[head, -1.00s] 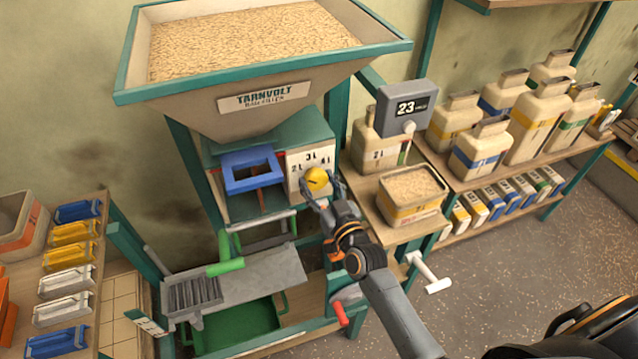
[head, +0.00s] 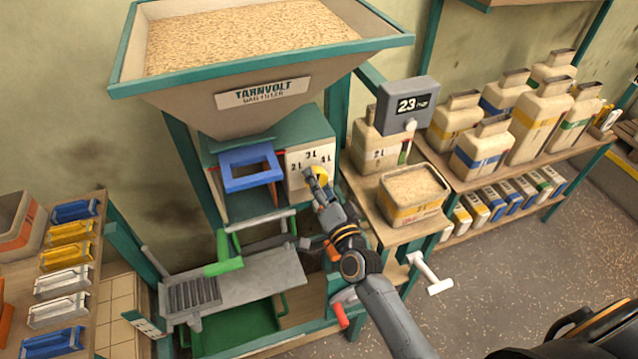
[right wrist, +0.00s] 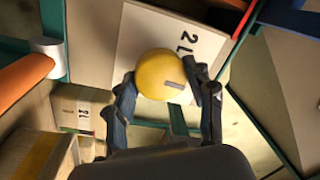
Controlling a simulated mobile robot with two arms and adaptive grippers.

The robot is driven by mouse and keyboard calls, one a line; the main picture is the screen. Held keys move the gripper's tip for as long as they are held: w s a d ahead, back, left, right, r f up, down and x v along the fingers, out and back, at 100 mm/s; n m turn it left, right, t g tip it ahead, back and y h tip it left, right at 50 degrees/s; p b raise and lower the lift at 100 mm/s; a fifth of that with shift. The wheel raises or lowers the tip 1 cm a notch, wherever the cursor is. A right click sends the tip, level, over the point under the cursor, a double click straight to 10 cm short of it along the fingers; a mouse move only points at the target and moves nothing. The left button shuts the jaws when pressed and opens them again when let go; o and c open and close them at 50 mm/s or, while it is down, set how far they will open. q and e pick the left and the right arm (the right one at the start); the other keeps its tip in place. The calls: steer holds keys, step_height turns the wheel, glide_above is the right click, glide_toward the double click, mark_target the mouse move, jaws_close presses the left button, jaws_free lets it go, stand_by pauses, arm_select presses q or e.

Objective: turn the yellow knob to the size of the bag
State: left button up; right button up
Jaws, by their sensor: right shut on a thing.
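The yellow knob (head: 322,173) sits on a white dial plate (head: 297,178) marked 2L, 3L and 4L, on the front of the filler. My right gripper (head: 313,176) is shut on the knob and partly covers it in the head view. In the right wrist view the knob (right wrist: 160,75) sits between the two fingers (right wrist: 163,85), with a short grey mark on its face. I cannot tell which size the mark points at. A tan bag (head: 380,150) marked 2L stands on the side bench. My left gripper is not in view.
A blue frame (head: 250,182) is left of the dial. An open container of grain (head: 412,210) and a display reading 23 (head: 408,95) are at the right. The hopper (head: 250,95) overhangs above. A white handle (head: 436,286) sticks out below the bench.

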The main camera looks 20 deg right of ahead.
steer(key=m+h, duration=0.1)
steer(key=m, duration=1.1)
steer(key=shift+b, duration=0.4)
steer(key=o, duration=1.2)
steer(key=shift+c, duration=0.2)
steer(key=s, duration=1.2)
steer(key=shift+f, duration=0.45)
steer(key=shift+a, duration=0.1)
